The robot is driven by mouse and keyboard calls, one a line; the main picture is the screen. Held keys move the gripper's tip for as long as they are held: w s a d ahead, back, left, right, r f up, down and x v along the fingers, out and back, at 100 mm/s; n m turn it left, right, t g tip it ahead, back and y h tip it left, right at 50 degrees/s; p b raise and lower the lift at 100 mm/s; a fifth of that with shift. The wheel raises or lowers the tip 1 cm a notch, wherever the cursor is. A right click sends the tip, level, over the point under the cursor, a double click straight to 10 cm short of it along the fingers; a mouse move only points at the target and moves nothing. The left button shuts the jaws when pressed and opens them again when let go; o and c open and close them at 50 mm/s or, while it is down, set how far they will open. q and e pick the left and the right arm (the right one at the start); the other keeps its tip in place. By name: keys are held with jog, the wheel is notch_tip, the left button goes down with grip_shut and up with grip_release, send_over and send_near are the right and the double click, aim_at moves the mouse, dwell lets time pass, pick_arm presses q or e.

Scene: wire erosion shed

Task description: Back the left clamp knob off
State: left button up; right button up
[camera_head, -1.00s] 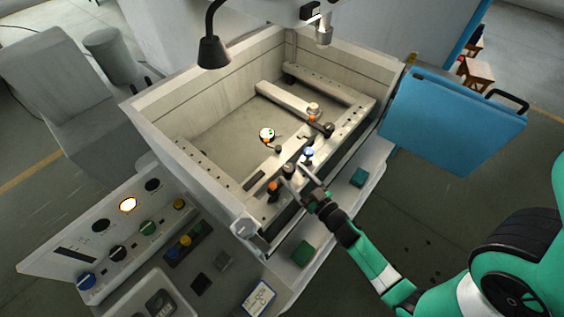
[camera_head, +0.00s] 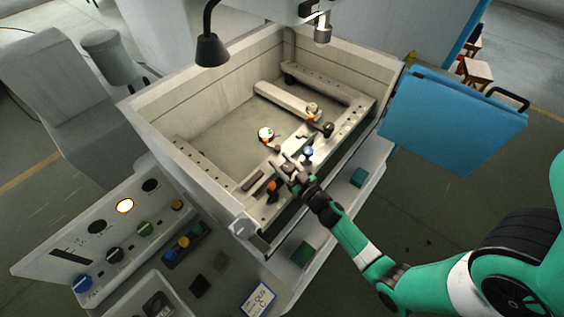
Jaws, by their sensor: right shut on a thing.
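The left clamp (camera_head: 272,186), with an orange part, stands on the front rail of the machine's tank. My right gripper (camera_head: 291,168) reaches in from the lower right and is shut at the dark left clamp knob, which its fingers mostly hide. The right clamp (camera_head: 327,129), with a dark knob, stands farther back along the rail, clear of the gripper. My left gripper is not in view.
A blue-topped knob (camera_head: 307,153) stands close to the right of the gripper. A lamp (camera_head: 212,50) hangs over the tank (camera_head: 155,105). A blue door (camera_head: 455,120) stands open at the right. A control panel (camera_head: 105,240) is at the lower left.

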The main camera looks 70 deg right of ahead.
grip_shut()
jog(key=shift+r+y+p, duration=0.15)
jog(key=shift+y+p, duration=0.15)
jog(key=shift+p, duration=0.4)
jog(key=n+y+p, duration=0.1)
jog(key=n+t+y+p, duration=0.1)
jog(key=p, duration=0.1)
jog(key=n+y+p, duration=0.1)
jog(key=y+p, duration=0.1)
jog(key=shift+w+a+r+t, duration=0.1)
jog(key=shift+a+t, duration=0.15)
jog(key=shift+t, duration=0.15)
jog(key=shift+a+f+n+g+y+b, duration=0.1)
jog(key=shift+a+n+y+b, duration=0.35)
jog(key=shift+n+y, duration=0.9)
jog(key=shift+a+f+n+g+y+b, duration=0.15)
jog(key=shift+n+y+b, duration=0.5)
jog(key=shift+y, duration=1.2)
jog(key=shift+a+f+n+g+y+b, duration=0.1)
jog(key=shift+a+n+y+b, duration=0.3)
jog(key=shift+n+y, duration=1)
jog(key=shift+y, duration=0.4)
jog(key=shift+r, duration=0.1)
